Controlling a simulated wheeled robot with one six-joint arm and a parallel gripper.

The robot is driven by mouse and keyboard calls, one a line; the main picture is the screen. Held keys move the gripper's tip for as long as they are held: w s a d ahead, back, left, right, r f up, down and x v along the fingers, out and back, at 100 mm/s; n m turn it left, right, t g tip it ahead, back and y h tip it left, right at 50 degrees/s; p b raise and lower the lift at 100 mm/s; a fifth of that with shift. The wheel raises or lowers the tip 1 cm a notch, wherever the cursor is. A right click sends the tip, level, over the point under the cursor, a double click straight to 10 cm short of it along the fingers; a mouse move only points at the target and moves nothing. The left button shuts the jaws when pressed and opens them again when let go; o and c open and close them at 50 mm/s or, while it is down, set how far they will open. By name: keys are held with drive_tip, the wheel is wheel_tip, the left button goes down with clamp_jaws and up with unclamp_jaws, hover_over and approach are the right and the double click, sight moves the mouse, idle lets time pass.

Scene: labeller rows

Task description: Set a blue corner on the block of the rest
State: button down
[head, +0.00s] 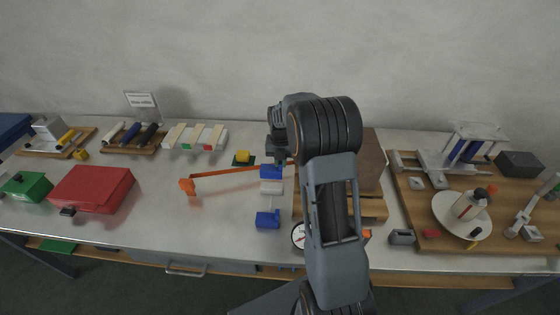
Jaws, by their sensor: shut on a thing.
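My gripper (274,160) points down over the middle of the bench, shut on a blue corner (271,172) just below its fingers. A pale block (271,187) shows directly under that blue corner. I cannot tell whether the corner touches the block or hangs just above it. A second blue piece (268,219) stands nearer the bench's front edge, with a thin stem rising from it. My arm hides part of the area to the right of the gripper.
An orange bar (230,173) runs left from behind the gripper. A yellow block on a green base (243,158) stands behind it. A red box (92,190) is at left. A brown box (371,160) and a wooden board (410,210) are at right. Bare metal lies left of the second blue piece.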

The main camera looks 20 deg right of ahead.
drive_tip(key=shift+f+b, duration=2)
drive_tip(key=shift+f, duration=0.95)
drive_tip(key=shift+f+b, duration=1.45)
drive_tip(key=shift+f, duration=0.55)
drive_tip(key=c, duration=1.1)
unclamp_jaws()
drive_tip(key=shift+o, duration=0.2)
drive_tip(key=shift+r, duration=0.1)
wheel_tip(320, 180, up, 14)
drive_tip(key=shift+f, duration=0.2)
